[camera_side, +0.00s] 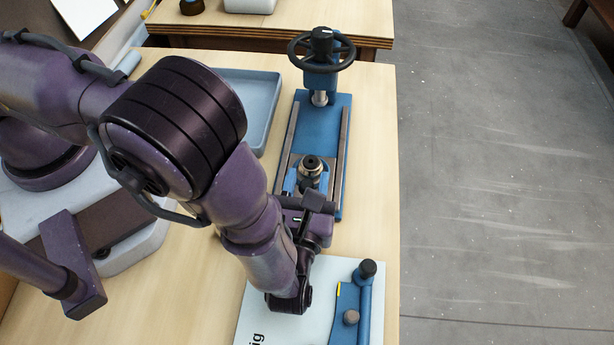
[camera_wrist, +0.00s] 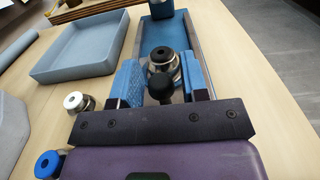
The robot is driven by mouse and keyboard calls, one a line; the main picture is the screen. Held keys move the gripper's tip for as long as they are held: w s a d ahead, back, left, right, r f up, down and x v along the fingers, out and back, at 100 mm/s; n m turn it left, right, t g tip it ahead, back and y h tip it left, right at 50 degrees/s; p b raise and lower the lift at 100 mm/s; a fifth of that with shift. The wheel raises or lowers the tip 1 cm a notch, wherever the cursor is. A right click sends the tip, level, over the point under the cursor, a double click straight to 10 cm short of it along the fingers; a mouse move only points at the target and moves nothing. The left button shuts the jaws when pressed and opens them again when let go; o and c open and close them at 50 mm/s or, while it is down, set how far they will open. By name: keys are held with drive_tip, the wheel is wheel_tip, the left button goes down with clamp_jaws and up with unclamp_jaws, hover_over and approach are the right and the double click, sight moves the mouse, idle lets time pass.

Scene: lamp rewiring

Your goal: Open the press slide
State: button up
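The blue press (camera_side: 320,125) stands on the wooden table, with a black handwheel (camera_side: 321,50) at its far end and two long rails. Its slide plate (camera_side: 327,165) lies between the rails at the near end, away from the wheel. A metal fitting with a black ring (camera_side: 312,165) sits on the slide; it also shows in the wrist view (camera_wrist: 163,60). A black ball knob (camera_wrist: 160,88) stands in front of the fitting. My gripper (camera_wrist: 162,78) is open, its blue pads on either side of the knob with gaps visible. The knob's stem is mostly hidden.
A grey-blue tray (camera_wrist: 85,48) is left of the press. A pale board (camera_side: 255,300) with a blue lever fixture (camera_side: 363,305) lies at the near edge. The table's right edge is close.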

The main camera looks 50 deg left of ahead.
drive_tip(key=shift+o, duration=0.7)
drive_tip(key=v, duration=1.3)
drive_tip(key=shift+r, duration=0.1)
drive_tip(key=w+a+r+n+g+h, duration=0.1)
drive_tip(key=w+a+r+n+g, duration=0.5)
drive_tip(key=r, duration=0.3)
drive_tip(key=w+a+r+n+g+h, duration=0.1)
drive_tip(key=w+a+r+n+g, duration=0.2)
drive_tip(key=a+r+n+g, duration=0.5)
drive_tip(key=s+a+r+n+t+h, duration=0.3)
drive_tip(key=s+a+r+n+h, duration=0.1)
drive_tip(key=a+r+n+h, duration=0.1)
drive_tip(key=s+a+r+n+t+h, duration=0.3)
drive_tip(key=s+a+r+n+h, duration=0.1)
drive_tip(key=a+r+n, duration=0.4)
drive_tip(key=shift+s+a+r+t+h, duration=0.35)
drive_tip(key=shift+s+a+t+h, duration=0.05)
drive_tip(key=shift+a+h, duration=0.5)
